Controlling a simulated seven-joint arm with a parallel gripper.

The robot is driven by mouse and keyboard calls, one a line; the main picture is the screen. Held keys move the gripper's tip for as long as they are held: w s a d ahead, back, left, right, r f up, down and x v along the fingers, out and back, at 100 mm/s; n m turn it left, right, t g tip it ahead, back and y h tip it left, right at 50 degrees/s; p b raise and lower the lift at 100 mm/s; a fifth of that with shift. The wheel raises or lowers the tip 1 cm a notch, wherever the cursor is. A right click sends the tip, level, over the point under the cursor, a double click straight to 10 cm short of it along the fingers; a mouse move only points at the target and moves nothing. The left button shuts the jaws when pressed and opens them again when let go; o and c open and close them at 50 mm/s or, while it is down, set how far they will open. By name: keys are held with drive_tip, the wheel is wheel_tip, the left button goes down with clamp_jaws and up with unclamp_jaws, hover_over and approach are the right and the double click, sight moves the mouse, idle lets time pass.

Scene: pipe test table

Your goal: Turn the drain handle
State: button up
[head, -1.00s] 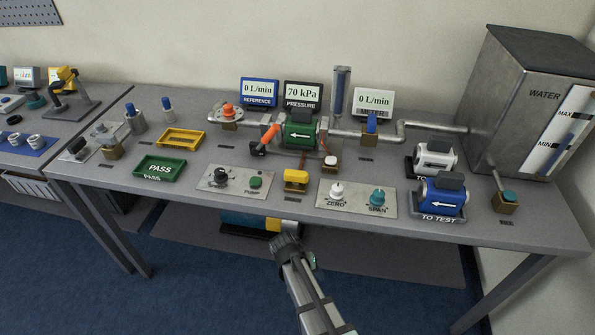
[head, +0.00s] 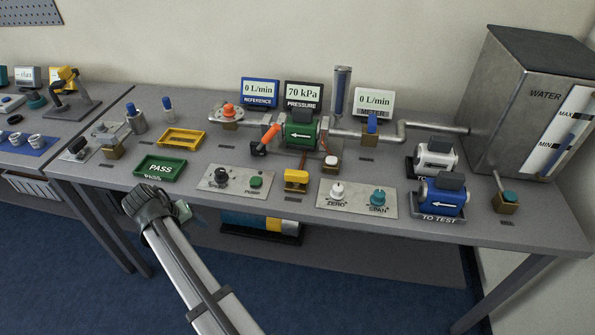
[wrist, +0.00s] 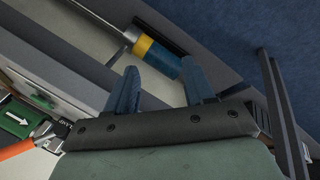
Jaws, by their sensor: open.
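No label that I can read marks the drain handle. My gripper (head: 148,203) is in front of the table's front edge, below the green PASS tray. In the wrist view its two blue fingers (wrist: 161,70) are apart with nothing between them.
The green PASS tray (head: 160,168) and yellow tray (head: 181,138) lie at the left. The knob panels (head: 234,180) line the front. A blue-and-yellow cylinder (wrist: 158,55) lies under the table. The WATER tank (head: 525,95) stands at the right. Displays read 0 L/min and 70 kPa.

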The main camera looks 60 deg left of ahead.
wheel_tip(320, 180, up, 7)
drive_tip(key=w+a+n, duration=0.1)
drive_tip(key=a+n, duration=0.1)
drive_tip(key=a, duration=0.1)
wheel_tip(320, 180, up, 15)
drive_tip(key=n+g+h, duration=0.1)
drive_tip(key=n+g, duration=0.3)
drive_tip(key=n, duration=0.4)
hover_over(298, 172)
wheel_tip(298, 172, down, 13)
drive_tip(key=shift+s+r, duration=0.1)
drive_tip(key=shift+r, duration=0.05)
drive_tip(key=shift+c, duration=0.2)
clamp_jaws()
